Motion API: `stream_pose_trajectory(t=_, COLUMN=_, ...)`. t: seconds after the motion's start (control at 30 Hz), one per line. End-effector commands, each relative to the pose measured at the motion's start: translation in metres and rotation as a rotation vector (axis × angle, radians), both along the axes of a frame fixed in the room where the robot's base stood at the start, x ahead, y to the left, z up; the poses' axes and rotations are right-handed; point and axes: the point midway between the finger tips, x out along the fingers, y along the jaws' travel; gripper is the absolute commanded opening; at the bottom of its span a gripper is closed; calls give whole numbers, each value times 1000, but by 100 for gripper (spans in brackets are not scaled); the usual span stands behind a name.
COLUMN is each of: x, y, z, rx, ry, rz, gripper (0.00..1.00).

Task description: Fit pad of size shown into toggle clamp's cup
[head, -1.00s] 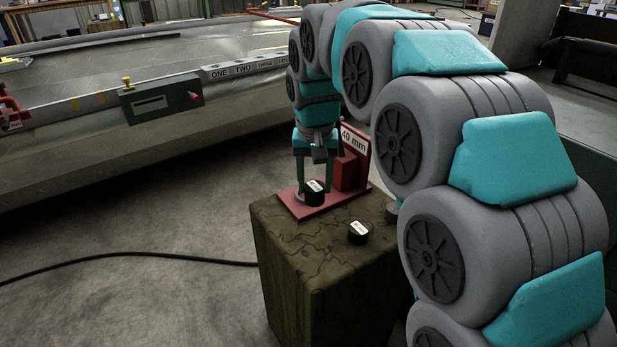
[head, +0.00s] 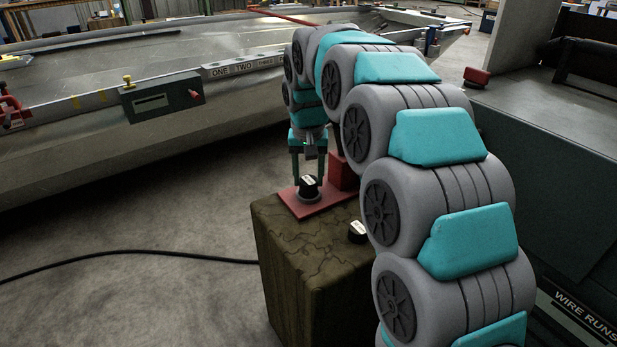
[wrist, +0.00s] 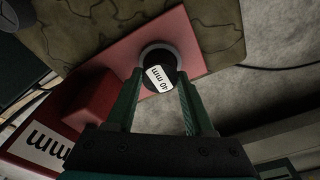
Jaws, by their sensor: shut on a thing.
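My gripper (head: 309,181) is shut on a black pad (head: 308,189) with a white label. In the wrist view my gripper's fingertips (wrist: 160,80) are on either side of the pad, and its label (wrist: 158,79) reads 40 mm. The toggle clamp's red base plate (head: 322,203) lies on a wooden block, with a red block (head: 343,176) behind. The grey cup ring (wrist: 150,47) shows around the pad's far side in the wrist view. I cannot tell whether the pad is inside the cup or just above it. A red sign (wrist: 42,147) shows only "mm".
Another black pad (head: 357,231) with a white label stands on the wooden block (head: 290,255), close to my arm. A long metal bench (head: 90,130) with numbered plates runs behind. A dark cable (head: 130,254) crosses the floor. A dark green cabinet (head: 560,170) stands at right.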

Motion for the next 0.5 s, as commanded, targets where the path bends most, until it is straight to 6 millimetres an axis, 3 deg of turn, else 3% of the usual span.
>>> stream_pose_trajectory(t=0.47, x=1, y=0, z=-11, rx=1, ry=-3, rz=-1, gripper=0)
stream_pose_trajectory(t=0.5, x=1, y=0, z=-10, rx=1, ry=-3, rz=0, gripper=57)
